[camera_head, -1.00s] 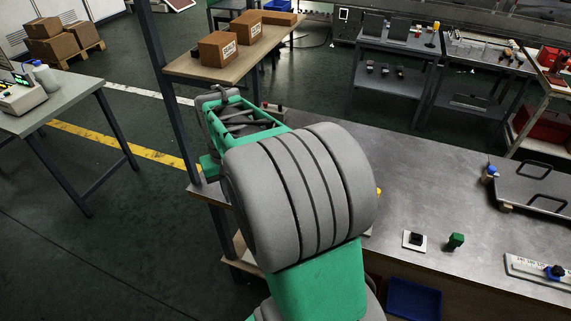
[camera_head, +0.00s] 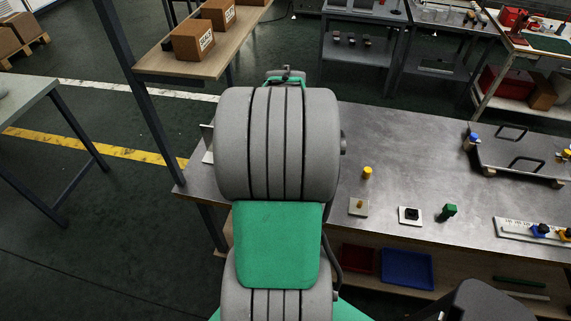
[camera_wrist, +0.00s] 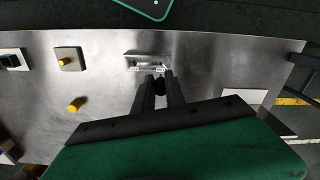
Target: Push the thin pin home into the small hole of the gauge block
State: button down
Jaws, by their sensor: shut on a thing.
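In the wrist view, my gripper (camera_wrist: 160,82) reaches over the bench with its two dark fingers close together. Their tips are next to a small silvery metal block (camera_wrist: 147,54), which I take for the gauge block. The thin pin is too small and dark to make out clearly between the fingers. I cannot tell whether its tip is in the small hole or apart from it. In the head view my own arm hides the gripper, the pin and the block.
A pale block with a yellow peg (camera_head: 358,207), a yellow cylinder (camera_head: 367,173), a white plate with a black piece (camera_head: 410,215) and a green block (camera_head: 448,211) stand on the metal bench (camera_head: 400,150). A shelf with boxes (camera_head: 193,42) stands at the back left.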

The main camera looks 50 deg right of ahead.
jog(key=shift+f+b, duration=1.6)
jog(key=shift+f, duration=1.1)
jog(key=shift+f+b, duration=1)
jog(key=shift+f, duration=0.7)
jog(key=c, duration=1.3)
grip_release()
jog(key=shift+r, duration=0.1)
notch_tip(320, 180, up, 8)
jog(key=shift+f+b, duration=0.15)
jog(key=shift+b, duration=0.25)
